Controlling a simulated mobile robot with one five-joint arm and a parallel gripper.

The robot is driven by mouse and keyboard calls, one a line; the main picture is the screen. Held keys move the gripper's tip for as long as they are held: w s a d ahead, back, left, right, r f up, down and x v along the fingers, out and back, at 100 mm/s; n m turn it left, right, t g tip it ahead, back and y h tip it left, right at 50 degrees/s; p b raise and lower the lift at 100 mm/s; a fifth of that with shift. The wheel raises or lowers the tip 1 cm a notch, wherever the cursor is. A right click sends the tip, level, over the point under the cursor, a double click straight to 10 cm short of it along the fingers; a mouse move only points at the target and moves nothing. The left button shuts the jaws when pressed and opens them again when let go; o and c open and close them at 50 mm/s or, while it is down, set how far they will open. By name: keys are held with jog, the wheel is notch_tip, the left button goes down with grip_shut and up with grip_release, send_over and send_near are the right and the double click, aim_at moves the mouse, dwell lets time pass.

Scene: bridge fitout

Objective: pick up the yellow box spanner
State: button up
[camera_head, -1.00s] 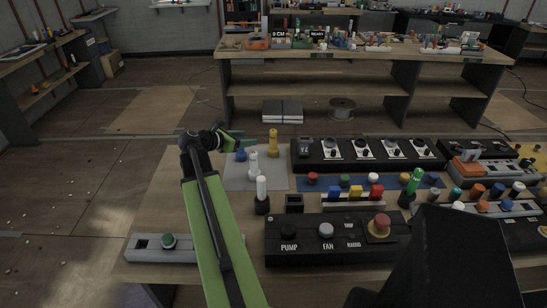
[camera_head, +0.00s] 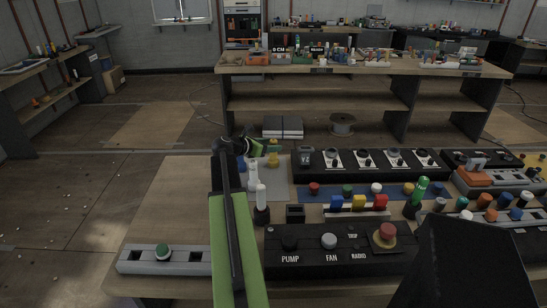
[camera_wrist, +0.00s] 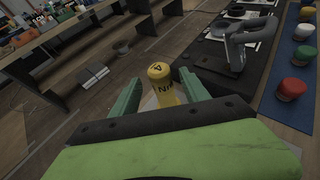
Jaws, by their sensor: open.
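The yellow box spanner (camera_wrist: 161,86) stands upright in the wrist view, with dark markings on its top and side. It lies between and just beyond the two green fingers of my gripper (camera_wrist: 160,92); its lower part is hidden by my gripper body. In the head view the yellow box spanner (camera_head: 273,158) stands on a grey mat (camera_head: 279,193) at the back of the bench. My gripper (camera_head: 258,149) is beside it there, partly overlapping it, and is open. I cannot tell whether a finger touches it.
A white-topped piece (camera_head: 252,175) and a blue one stand close by on the mat. A black panel with dials (camera_head: 372,162) lies to the right. A black PUMP and FAN box (camera_head: 330,250) is in front.

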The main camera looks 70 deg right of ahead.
jog(key=b+x, duration=0.1)
jog(key=x, duration=0.4)
jog(key=shift+f+b, duration=0.15)
jog(key=shift+b, duration=0.25)
grip_shut()
